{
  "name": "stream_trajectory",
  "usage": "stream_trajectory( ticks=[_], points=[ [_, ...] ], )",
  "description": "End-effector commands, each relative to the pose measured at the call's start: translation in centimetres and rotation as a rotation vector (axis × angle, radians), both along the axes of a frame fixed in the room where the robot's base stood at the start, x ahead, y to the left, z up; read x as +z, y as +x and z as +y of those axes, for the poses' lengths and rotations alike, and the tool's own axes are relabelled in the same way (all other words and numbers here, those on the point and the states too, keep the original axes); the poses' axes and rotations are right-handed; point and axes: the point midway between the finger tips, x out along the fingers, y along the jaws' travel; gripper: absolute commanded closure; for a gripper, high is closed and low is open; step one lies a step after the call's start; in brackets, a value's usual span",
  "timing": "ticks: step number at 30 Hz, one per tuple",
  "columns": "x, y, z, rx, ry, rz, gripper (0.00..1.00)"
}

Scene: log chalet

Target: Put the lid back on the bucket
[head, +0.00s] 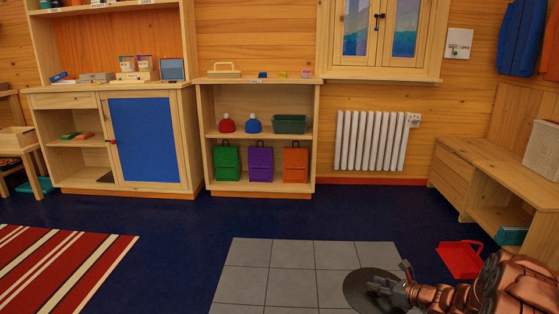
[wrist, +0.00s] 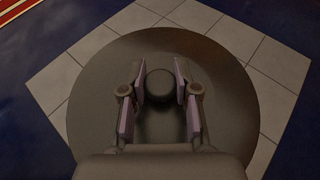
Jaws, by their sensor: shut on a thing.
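A dark, round, flat lid (head: 358,287) shows at the lower right of the head view, over grey floor tiles. It fills the middle of the wrist view (wrist: 92,115). Its dark round knob (wrist: 160,87) sits between the two fingers of my gripper (wrist: 161,76). My gripper is shut on this knob; it also shows in the head view (head: 387,284), above the lid. I see no bucket in either view. Whatever is directly under the lid is hidden, and I cannot tell how high the lid is.
Grey tiles (head: 271,284) cover part of the blue floor. A red dustpan (head: 460,260) lies right of the lid, near a wooden bench (head: 480,165). A striped rug (head: 60,262) is at left. A low shelf (head: 258,190) and a radiator (head: 371,140) stand along the back wall.

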Motion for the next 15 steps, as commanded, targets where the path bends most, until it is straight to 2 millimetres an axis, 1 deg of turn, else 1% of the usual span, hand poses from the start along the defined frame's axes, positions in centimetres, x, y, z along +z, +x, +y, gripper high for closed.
stream_trajectory(
  ticks=[1,3,15],
  points=[
    [1.1,0.3,0.4,-0.008,-0.001,-0.004,1.0],
    [2.4,0.7,0.8,-0.024,-0.001,-0.004,1.0],
    [9.0,1.9,3.1,-0.106,0.002,-0.005,1.0]
  ],
)
